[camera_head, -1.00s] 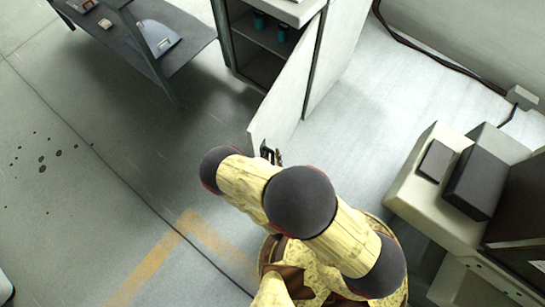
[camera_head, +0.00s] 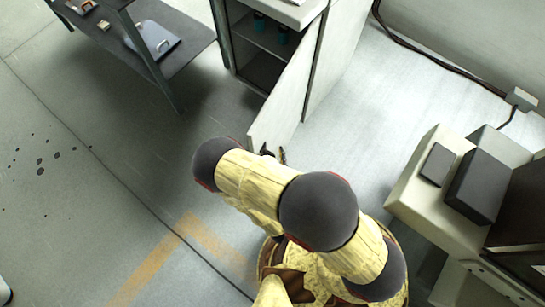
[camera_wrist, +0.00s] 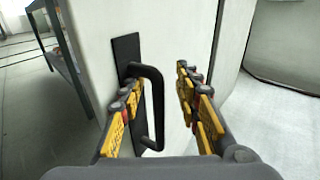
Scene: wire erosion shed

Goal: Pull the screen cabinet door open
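The screen cabinet (camera_head: 340,50) stands at the top middle of the head view. Its pale door (camera_head: 290,90) stands well open, swung out towards me, with the dark inside and a shelf showing. In the wrist view the door face (camera_wrist: 95,35) carries a black bar handle (camera_wrist: 157,105) on a black plate. My gripper (camera_wrist: 162,105) is open, with one finger on each side of the handle bar. The left finger is close to the bar; I cannot tell if it touches. In the head view my arm mostly hides my gripper (camera_head: 272,154) at the door's free edge.
A dark low table (camera_head: 185,55) with small items stands left of the cabinet. Small blue-green items (camera_head: 282,36) stand inside the cabinet. A pale machine with dark boxes (camera_head: 475,182) is at the right. The floor (camera_head: 110,170) left of the door is clear.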

